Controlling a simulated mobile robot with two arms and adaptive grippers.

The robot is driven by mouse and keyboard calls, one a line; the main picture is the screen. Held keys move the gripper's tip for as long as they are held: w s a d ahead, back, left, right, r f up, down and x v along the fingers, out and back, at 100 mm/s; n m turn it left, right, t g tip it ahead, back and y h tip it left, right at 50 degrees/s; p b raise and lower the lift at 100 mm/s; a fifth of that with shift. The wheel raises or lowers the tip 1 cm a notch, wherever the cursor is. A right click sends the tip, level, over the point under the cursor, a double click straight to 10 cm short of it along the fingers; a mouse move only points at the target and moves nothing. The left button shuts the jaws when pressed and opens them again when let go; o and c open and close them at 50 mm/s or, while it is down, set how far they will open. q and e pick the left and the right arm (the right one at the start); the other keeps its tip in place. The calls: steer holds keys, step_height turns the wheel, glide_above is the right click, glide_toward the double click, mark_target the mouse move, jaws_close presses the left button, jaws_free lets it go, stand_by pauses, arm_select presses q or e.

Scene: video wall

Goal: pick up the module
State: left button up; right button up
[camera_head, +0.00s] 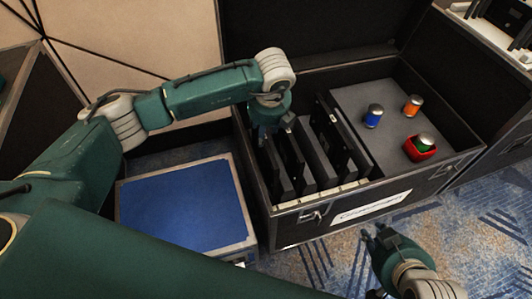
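Several dark, flat modules (314,157) stand upright side by side in the left part of an open black case (345,206). My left gripper (266,136) points down at the left end of this row, over the leftmost modules. Its fingertips are dark and partly hidden, so I cannot tell whether it is open or whether it touches a module. My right gripper (376,234) is in front of the case, low over the carpet. Its fingers look apart, with nothing between them.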

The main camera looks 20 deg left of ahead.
mark_target(264, 159)
arm_select(q)
steer(key=b+x, duration=0.2)
steer(key=x, duration=0.7)
steer(key=shift+s+f+b, duration=0.2)
steer(key=shift+f+b, duration=0.1)
steer(key=shift+f, duration=0.05)
steer(key=shift+a, duration=0.15)
jaws_close()
arm_select(e)
steer(key=w+a+r+t+y, duration=0.2)
steer(key=w+a+r+t, duration=0.2)
steer(key=w+r+t, duration=0.3)
step_height(264, 159, up, 5)
steer(key=shift+w+r, duration=0.1)
steer(key=shift+w, duration=1.15)
arm_select(q)
steer(key=shift+r, duration=0.1)
